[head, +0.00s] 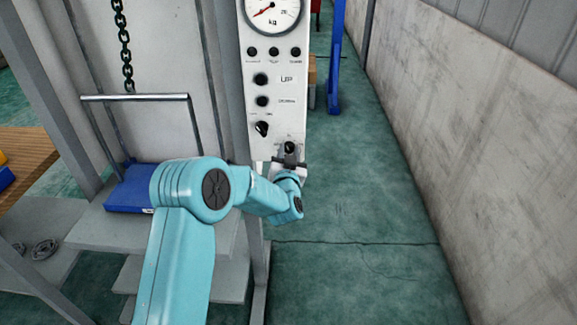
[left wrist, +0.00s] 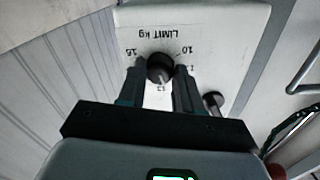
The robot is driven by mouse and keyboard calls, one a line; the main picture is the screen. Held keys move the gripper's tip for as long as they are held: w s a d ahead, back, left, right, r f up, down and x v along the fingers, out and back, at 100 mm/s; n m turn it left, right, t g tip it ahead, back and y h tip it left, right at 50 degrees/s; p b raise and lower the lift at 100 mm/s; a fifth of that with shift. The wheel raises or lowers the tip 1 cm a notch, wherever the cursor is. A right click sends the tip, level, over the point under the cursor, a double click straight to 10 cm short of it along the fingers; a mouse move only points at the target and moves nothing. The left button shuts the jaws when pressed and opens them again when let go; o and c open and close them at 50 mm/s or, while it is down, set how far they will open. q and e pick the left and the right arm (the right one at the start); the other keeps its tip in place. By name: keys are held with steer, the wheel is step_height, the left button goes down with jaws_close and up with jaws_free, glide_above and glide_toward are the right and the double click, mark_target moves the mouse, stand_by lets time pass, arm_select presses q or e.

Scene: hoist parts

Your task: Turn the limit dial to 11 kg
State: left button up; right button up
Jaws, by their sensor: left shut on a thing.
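The limit dial is a black knob (left wrist: 160,68) under the upside-down words "LIMIT kg" in the left wrist view. In the head view the dial (head: 290,147) is at the bottom of the white control panel (head: 262,141). My left gripper (left wrist: 160,75) is shut on the knob, with one finger on each side. In the head view the left gripper (head: 289,166) is at the panel's lower edge. Scale numbers show around the knob, partly covered by the fingers. I cannot tell for certain which number the pointer marks. My right gripper is not in view.
A round kg gauge (head: 272,11) with a red needle is at the panel's top, above several black buttons and a switch (head: 262,128). A blue platform with a handle (head: 130,188) and a hanging chain (head: 123,45) are at left. The green floor at right is clear up to the wall.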

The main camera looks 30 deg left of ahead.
arm_select(q)
steer(key=n+b, duration=0.3)
steer(key=b, duration=0.1)
steer(key=n+b, duration=0.3)
steer(key=b, duration=0.1)
steer(key=n+b, duration=0.3)
steer(key=b, duration=0.2)
steer(key=shift+f, duration=0.25)
steer(key=shift+r+n+b, duration=0.25)
steer(key=shift+n+b, duration=1.45)
steer(key=shift+b, duration=0.05)
steer(key=o, duration=1)
steer(key=shift+o, duration=0.2)
steer(key=b+v, duration=0.1)
steer(key=v, duration=1.5)
steer(key=shift+s, duration=0.25)
